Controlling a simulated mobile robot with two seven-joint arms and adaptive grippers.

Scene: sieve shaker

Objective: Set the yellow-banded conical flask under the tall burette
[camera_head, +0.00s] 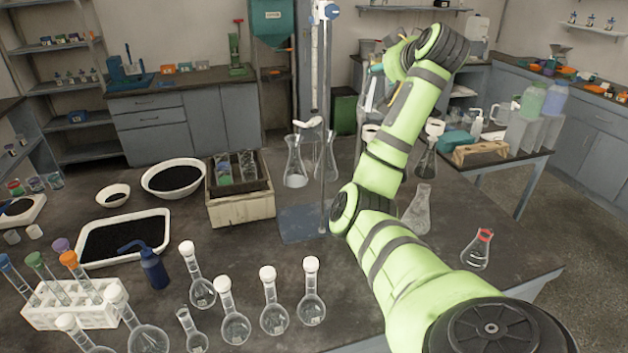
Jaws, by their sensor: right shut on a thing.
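The tall burette (315,65) stands upright on its stand, with a thin rod and a flat blue-grey base plate (303,224) on the bench. Two clear conical-looking vessels (295,168) show just behind the plate, beside the rod. My right arm reaches across from the lower right and bends back at the wrist. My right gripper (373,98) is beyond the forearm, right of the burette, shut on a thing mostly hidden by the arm. I cannot make out a yellow band on any flask. My left gripper is out of view.
A red-banded flask (480,250) and a clear conical flask (418,210) stand right of my arm. Several round stoppered flasks (274,315) line the front. A wooden crate (240,207) stands left of the base plate. The bench between plate and front flasks is clear.

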